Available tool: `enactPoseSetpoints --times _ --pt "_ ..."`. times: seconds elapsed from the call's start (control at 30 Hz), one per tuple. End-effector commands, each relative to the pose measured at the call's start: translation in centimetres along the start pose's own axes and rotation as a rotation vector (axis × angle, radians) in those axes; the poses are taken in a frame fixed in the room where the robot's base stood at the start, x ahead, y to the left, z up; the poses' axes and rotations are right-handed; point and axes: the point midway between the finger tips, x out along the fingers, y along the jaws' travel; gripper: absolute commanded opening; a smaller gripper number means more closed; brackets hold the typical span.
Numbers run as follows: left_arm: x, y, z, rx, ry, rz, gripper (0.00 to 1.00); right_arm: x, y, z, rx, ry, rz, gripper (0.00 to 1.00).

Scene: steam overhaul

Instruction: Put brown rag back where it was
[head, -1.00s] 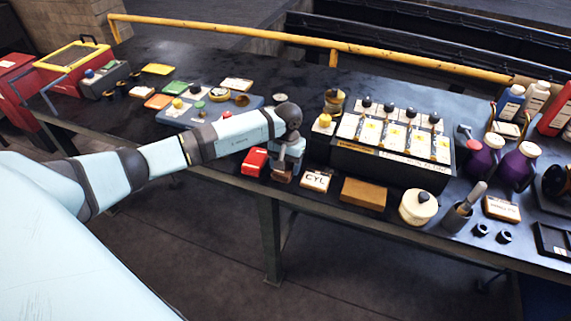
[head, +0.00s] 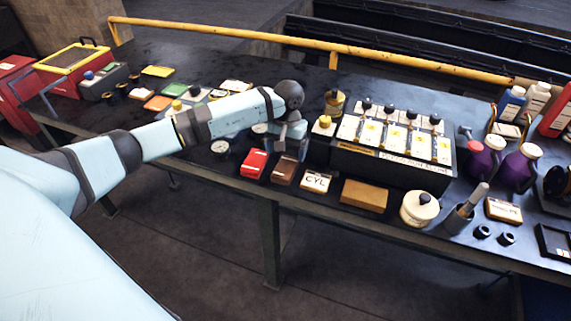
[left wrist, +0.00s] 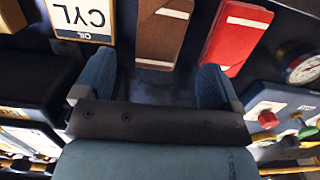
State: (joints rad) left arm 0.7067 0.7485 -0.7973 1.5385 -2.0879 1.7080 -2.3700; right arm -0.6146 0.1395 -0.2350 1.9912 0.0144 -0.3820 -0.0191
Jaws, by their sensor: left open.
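The brown rag (head: 284,171) lies flat on the bench near its front edge, between a red folded cloth (head: 254,163) and the white CYL OIL card (head: 315,181). In the left wrist view the brown rag (left wrist: 164,32) lies beyond the fingertips, beside the red cloth (left wrist: 234,38). My left gripper (head: 289,148) is above the bench just behind the rag; it is open and empty, with its two blue fingers apart in the left wrist view (left wrist: 156,80). My right gripper is out of view.
A tan block (head: 363,195) and a cream lidded pot (head: 419,208) stand to the right along the front. A black box with white panels (head: 385,160) stands right of the gripper. A round gauge (head: 220,147) lies left of the red cloth. A yellow rail (head: 420,63) runs behind.

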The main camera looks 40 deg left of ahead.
Motion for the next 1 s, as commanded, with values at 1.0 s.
enactPoseSetpoints --times 1.0 --pt "-0.1 23.5 17.7 -1.475 -1.651 1.153 0.89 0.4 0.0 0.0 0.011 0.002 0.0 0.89"
